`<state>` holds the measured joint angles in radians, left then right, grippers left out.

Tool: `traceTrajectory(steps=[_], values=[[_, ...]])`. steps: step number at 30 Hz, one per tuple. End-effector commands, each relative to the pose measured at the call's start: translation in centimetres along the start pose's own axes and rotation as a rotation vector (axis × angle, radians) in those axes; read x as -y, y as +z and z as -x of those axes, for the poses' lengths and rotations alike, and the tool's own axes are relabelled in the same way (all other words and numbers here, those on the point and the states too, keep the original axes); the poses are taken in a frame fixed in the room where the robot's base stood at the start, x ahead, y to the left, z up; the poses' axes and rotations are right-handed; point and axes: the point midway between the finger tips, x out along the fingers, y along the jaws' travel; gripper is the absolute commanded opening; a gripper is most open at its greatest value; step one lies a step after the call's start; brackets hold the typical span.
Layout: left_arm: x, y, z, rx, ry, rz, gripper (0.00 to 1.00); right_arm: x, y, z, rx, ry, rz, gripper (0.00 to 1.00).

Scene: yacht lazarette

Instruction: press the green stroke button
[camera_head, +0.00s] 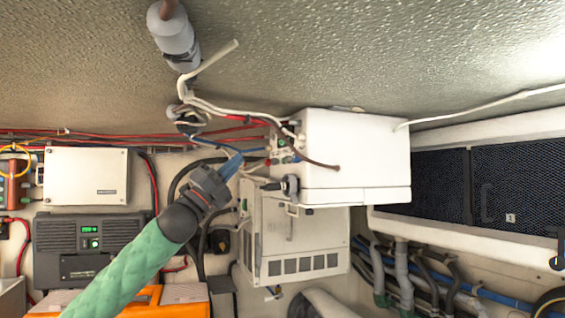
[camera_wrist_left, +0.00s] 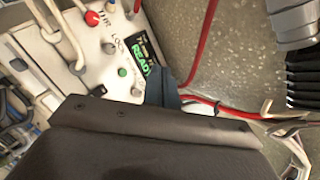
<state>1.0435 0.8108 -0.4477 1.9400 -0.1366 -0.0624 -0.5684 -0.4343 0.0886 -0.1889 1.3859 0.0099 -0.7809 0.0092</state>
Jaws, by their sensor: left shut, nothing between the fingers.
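The green button (camera_wrist_left: 122,72) shows in the left wrist view as a small round cap on a pale control panel (camera_wrist_left: 92,70). A lit display reading "READY" (camera_wrist_left: 143,60) sits just right of it, and a larger red button (camera_wrist_left: 92,18) is at the upper left. In the head view the panel is the narrow left face of a white box (camera_head: 350,140), partly covered by cables. My left gripper (camera_head: 234,166) is shut and empty, left of that face. Its blue fingertips (camera_wrist_left: 162,86) are right of the green button in the wrist view; I cannot tell the gap to the panel.
White, red and blue cables (camera_head: 215,106) cross above my left gripper and run to the box. A vented beige unit (camera_head: 300,240) sits below the box. A grey unit (camera_head: 88,235) and an orange case (camera_head: 178,300) are at the left. A dark mesh panel (camera_head: 520,180) is at the right.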

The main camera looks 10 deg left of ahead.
Motion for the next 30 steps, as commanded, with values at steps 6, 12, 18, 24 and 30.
traceTrajectory(steps=[6,12,18,24,30], values=[[0.0,0.0,0.0,0.001,0.001,0.000,0.00,0.0,0.0,0.0,0.001,0.000,0.000,0.36],[-0.3,-0.2,-0.4,0.002,0.001,0.002,0.00,-0.1,0.1,-0.1,-0.001,0.001,0.000,0.36],[-1.2,-1.2,-1.8,0.002,0.000,0.004,0.00,-0.3,0.6,-0.7,-0.002,0.004,0.002,0.36],[-2.4,-2.4,-3.5,0.002,0.001,0.004,0.00,-0.6,1.4,-1.4,-0.007,0.008,0.005,0.36],[-3.5,-3.5,-5.0,0.002,0.000,0.002,0.00,-1.0,2.0,-2.2,-0.011,0.012,0.008,0.36]])
